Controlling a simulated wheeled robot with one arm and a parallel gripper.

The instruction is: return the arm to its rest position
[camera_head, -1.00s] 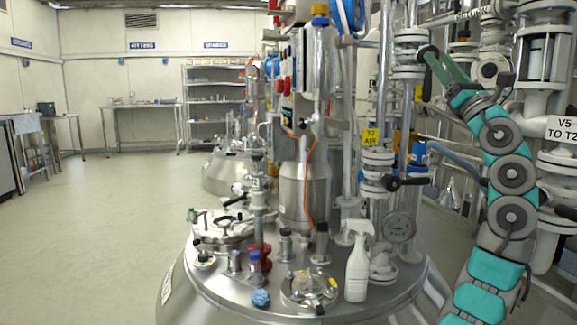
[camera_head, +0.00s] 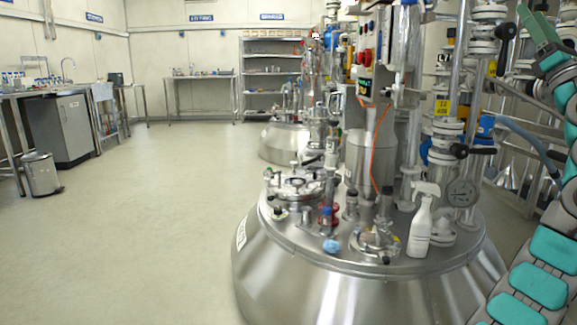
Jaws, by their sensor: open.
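My arm, with grey and teal links, rises along the right edge. Its upper part is partly cut off by the frame. My gripper (camera_head: 530,14) is at the top right, with its green fingers pointing up and left. The jaws are open, and nothing shows between them. It is beside the white valves and pipes, well above the steel vessel. I cannot tell from this view whether it touches the pipework behind it.
A bin (camera_head: 40,175) and a bench cabinet (camera_head: 72,130) stand left. The floor (camera_head: 150,220) between is clear.

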